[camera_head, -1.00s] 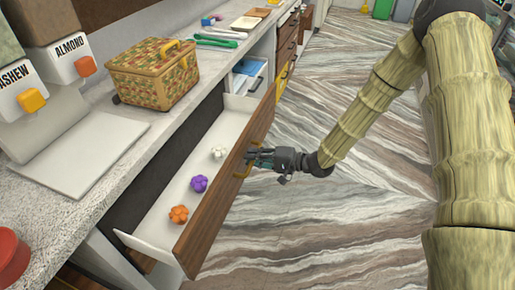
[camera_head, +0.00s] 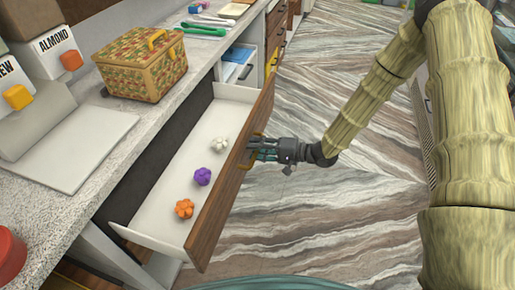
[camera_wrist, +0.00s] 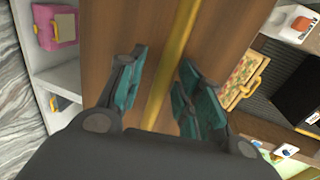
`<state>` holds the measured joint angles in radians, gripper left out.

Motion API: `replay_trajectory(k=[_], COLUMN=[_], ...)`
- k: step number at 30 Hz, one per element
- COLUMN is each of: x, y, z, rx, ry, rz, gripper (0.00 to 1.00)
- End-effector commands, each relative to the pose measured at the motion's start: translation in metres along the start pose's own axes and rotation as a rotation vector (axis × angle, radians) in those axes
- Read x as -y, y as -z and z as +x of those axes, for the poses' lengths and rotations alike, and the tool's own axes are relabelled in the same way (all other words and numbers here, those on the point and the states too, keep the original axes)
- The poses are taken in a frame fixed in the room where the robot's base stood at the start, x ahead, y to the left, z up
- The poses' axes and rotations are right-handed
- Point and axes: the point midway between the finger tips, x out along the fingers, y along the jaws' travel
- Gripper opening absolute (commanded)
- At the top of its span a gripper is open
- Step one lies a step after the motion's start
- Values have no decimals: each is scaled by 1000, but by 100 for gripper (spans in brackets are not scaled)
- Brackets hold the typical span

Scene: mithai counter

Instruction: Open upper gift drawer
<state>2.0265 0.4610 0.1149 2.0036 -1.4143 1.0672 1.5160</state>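The upper gift drawer (camera_head: 232,185) stands pulled well out from the counter, with a wooden front and white inside. White (camera_head: 219,144), purple (camera_head: 202,176) and orange (camera_head: 184,208) bow-like pieces lie in a row on its floor. Its yellow handle (camera_head: 247,158) is on the outer face. My gripper (camera_head: 258,150) is at this handle. In the wrist view, my gripper's teal fingers (camera_wrist: 163,88) stand apart on either side of the yellow handle bar (camera_wrist: 172,70), with visible gaps, so it looks open around the bar. Any contact is unclear.
The countertop above holds a woven box (camera_head: 140,70), a grey slab (camera_head: 70,150), almond (camera_head: 55,50) and cashew dispensers, and a red round thing (camera_head: 10,257). An open compartment (camera_head: 240,68) and more drawers lie beyond. The marbled floor (camera_head: 330,215) is clear.

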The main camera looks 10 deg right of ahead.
Motion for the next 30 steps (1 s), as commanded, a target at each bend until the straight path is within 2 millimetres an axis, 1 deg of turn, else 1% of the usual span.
replay_trajectory(k=[7, 11, 14, 24, 30], x=[1, 1, 2, 1, 0], y=[0, 1, 2, 1, 1], z=[0, -7, -19, -80, -107], rx=[-1, -2, -3, -3, -1], ry=[1, 1, 2, 1, 1], rz=[-1, -1, -1, 0, -1], gripper=[35, 35, 35, 35, 35])
